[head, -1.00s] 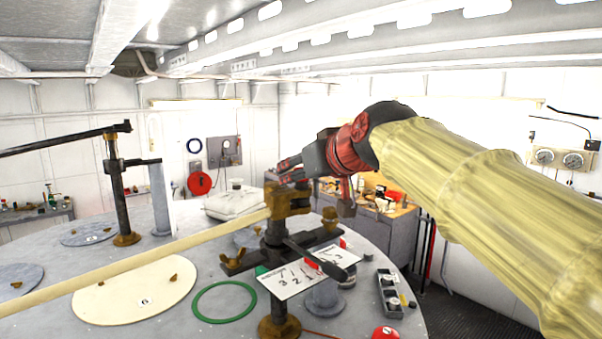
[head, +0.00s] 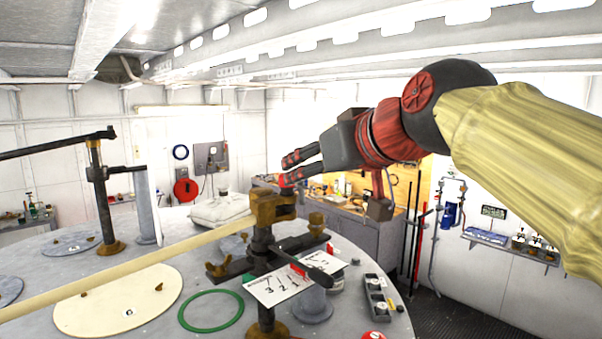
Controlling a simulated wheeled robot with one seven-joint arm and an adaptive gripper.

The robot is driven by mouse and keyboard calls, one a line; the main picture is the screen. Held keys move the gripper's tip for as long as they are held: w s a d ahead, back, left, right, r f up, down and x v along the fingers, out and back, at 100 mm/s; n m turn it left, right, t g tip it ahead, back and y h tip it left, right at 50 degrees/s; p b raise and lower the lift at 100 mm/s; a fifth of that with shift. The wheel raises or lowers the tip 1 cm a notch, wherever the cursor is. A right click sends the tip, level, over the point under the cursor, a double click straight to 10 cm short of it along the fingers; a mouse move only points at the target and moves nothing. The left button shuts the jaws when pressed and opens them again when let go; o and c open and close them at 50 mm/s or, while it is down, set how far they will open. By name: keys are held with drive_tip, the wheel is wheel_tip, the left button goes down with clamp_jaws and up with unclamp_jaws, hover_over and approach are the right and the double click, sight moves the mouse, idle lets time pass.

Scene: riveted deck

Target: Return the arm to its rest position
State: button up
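My gripper (head: 286,168) is in the middle of the head view, at the end of my arm, which comes in from the right in a yellowish sleeve. Its two dark fingers with red parts point left and stand apart, with a gap between them. I see nothing held between them. The fingertips appear just above the brass clamp head (head: 272,207) on the post in the picture; I cannot tell how far apart in depth they are.
A round grey table (head: 225,335) carries the clamp post, a long pale rod (head: 130,262), a green ring (head: 211,312), a numbered card (head: 290,284) and a grey switch box (head: 379,297). A workbench (head: 372,237) stands behind. Ceiling beams run overhead. Dark floor shows at right.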

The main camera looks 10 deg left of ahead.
drive_tip(key=s+d+f+m+g+h, duration=0.2)
drive_tip(key=s+d+f, duration=0.6)
drive_tip(key=f, duration=0.6)
drive_tip(key=s+d+f+m+g+h, duration=0.25)
drive_tip(key=s+d+f, duration=0.5)
drive_tip(key=f, duration=0.65)
drive_tip(key=s+d+f+m+g+h, duration=0.1)
drive_tip(key=s+d+f+m+h, duration=0.15)
drive_tip(key=s+d+f, duration=0.85)
drive_tip(key=w+a+f+b, duration=0.1)
drive_tip(key=f+b, duration=1.1)
drive_tip(key=f, duration=0.2)
drive_tip(key=w+a+f+b, duration=0.1)
drive_tip(key=w+f+b, duration=0.1)
drive_tip(key=f+b, duration=1)
drive_tip(key=shift+w+a+f+b, duration=0.25)
drive_tip(key=shift+a+f+b, duration=0.05)
drive_tip(key=shift+f, duration=0.6)
drive_tip(key=shift+r, duration=0.15)
